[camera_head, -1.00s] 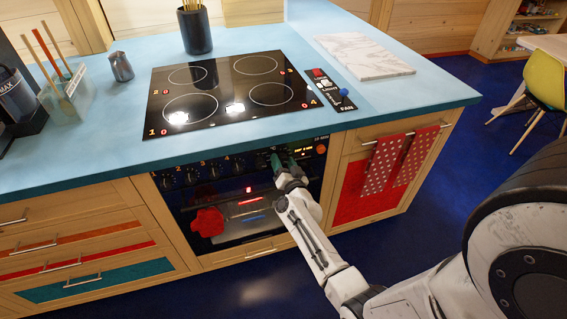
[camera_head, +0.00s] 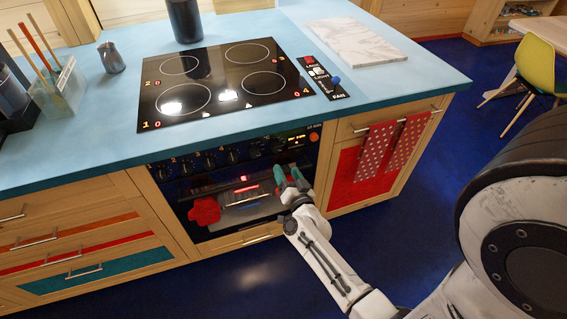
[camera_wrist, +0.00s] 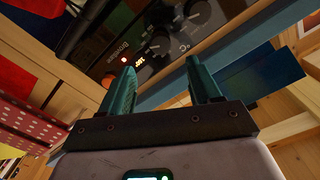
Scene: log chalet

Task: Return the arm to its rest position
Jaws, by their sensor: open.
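My gripper (camera_head: 290,178) is in front of the right part of the oven (camera_head: 235,190), below its row of knobs. Its green fingers are apart with nothing between them. In the wrist view my gripper (camera_wrist: 160,85) shows two separated teal fingers pointing at the oven's control panel (camera_wrist: 165,30), with black knobs and a small red light. I cannot tell the exact gap between the fingertips and the oven front. My white arm reaches in from the lower right.
A blue counter (camera_head: 105,140) carries a black cooktop (camera_head: 220,85), a marble board (camera_head: 350,42), a metal jug (camera_head: 111,58) and a dark pot (camera_head: 184,20). Red dotted towels (camera_head: 392,145) hang at right. A red mitt (camera_head: 204,211) is at the oven.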

